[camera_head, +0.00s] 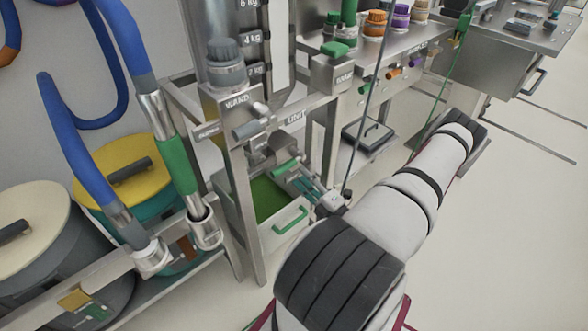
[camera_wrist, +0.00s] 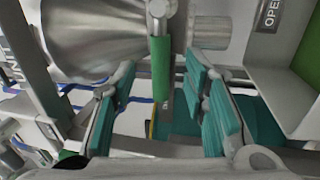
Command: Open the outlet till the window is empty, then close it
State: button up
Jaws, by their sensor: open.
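The outlet's green handle (camera_head: 285,169) sits under the metal hopper, above a grey bin (camera_head: 262,226) with green inside. In the wrist view the green handle (camera_wrist: 161,78) hangs upright below the shiny outlet cone (camera_wrist: 98,35). My gripper (camera_head: 310,187), with teal pads, is beside the handle in the head view. In the wrist view my gripper (camera_wrist: 163,88) is open, with one finger on each side of the handle's line; I cannot tell whether they touch it. The window (camera_head: 253,45) with kg marks is on the hopper; its fill level is unclear.
An OPEN label (camera_wrist: 270,14) is at the wrist view's upper right. Metal frame posts (camera_head: 243,215) stand close around the outlet. Blue hoses and lidded drums (camera_head: 125,175) are at the left. A bench with coloured jars (camera_head: 385,45) is behind; open floor lies right.

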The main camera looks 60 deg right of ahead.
jog(key=v, duration=0.4)
jog(key=shift+s+a, duration=0.1)
jog(key=shift+s, duration=0.25)
